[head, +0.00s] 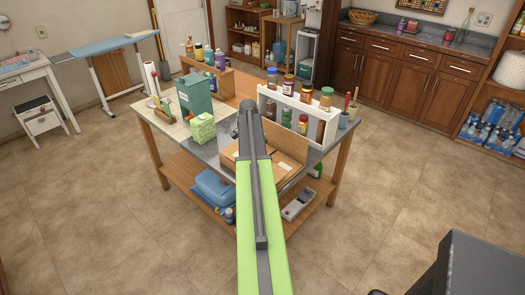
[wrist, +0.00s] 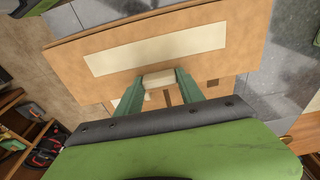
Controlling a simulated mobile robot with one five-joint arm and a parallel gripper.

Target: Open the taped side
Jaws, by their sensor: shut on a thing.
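A brown cardboard box (head: 287,163) is on the table, partly hidden behind my arm in the head view; a wide brown panel (head: 288,142) stands up at its back right. In the wrist view, a large brown cardboard flap (wrist: 235,35) with a long pale tape strip (wrist: 155,47) fills the upper middle. My gripper (wrist: 158,80) has its two green fingers on either side of a small pale tab at the flap's near edge, shut on it. The gripper is hidden behind my arm in the head view.
The grey-topped table (head: 212,152) also holds a green carton (head: 194,96), a patterned tissue box (head: 202,127) and a white rack (head: 299,115) of jars close behind the cardboard box. A blue bin (head: 215,188) is on the lower shelf. The floor around the table is clear.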

